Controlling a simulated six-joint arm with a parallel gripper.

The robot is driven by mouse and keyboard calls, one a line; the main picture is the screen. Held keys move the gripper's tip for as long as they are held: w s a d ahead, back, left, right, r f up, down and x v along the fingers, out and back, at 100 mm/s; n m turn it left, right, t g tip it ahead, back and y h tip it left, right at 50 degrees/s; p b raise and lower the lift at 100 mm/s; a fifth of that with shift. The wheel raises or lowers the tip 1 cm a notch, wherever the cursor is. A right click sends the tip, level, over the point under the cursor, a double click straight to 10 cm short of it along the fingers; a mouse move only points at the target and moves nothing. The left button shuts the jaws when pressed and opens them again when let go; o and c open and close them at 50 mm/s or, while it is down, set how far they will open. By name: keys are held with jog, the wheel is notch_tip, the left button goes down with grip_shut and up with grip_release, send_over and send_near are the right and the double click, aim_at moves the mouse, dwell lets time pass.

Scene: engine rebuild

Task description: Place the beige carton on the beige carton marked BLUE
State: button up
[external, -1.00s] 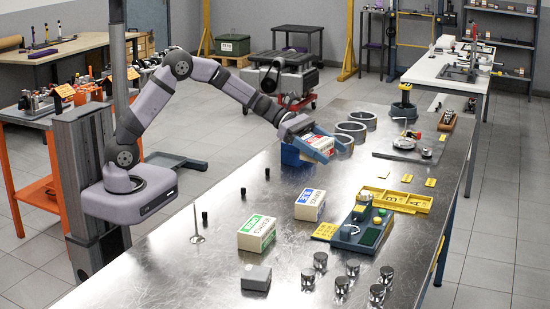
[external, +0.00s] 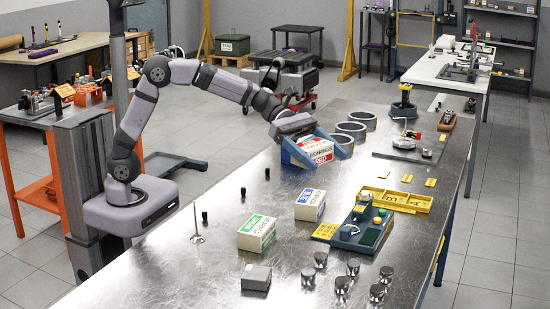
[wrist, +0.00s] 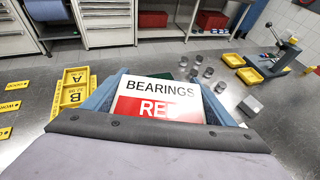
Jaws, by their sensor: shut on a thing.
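My gripper (external: 319,147) is shut on a beige carton (external: 314,155) with a red band. In the wrist view the held carton (wrist: 157,98) reads BEARINGS above a red band, with the lower word partly hidden by my gripper. It sits between blue-grey fingers and is tilted in the external view. The beige carton marked BLUE (external: 310,205) lies on the metal table, nearer the camera and below my gripper. The two cartons are apart. The BLUE carton cannot be made out in the wrist view.
A green-labelled carton (external: 257,234) lies left of the BLUE carton. A fixture with a green pad (external: 363,229) stands to the right, beside a yellow tray (external: 405,201). Several pistons (external: 342,285) stand at the front, and grey rings (external: 350,131) lie behind my gripper.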

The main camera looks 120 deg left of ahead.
jog(key=shift+f, duration=5)
jog(key=shift+b, duration=0.3)
jog(key=shift+f, duration=0.1)
jog(key=o, duration=1.2)
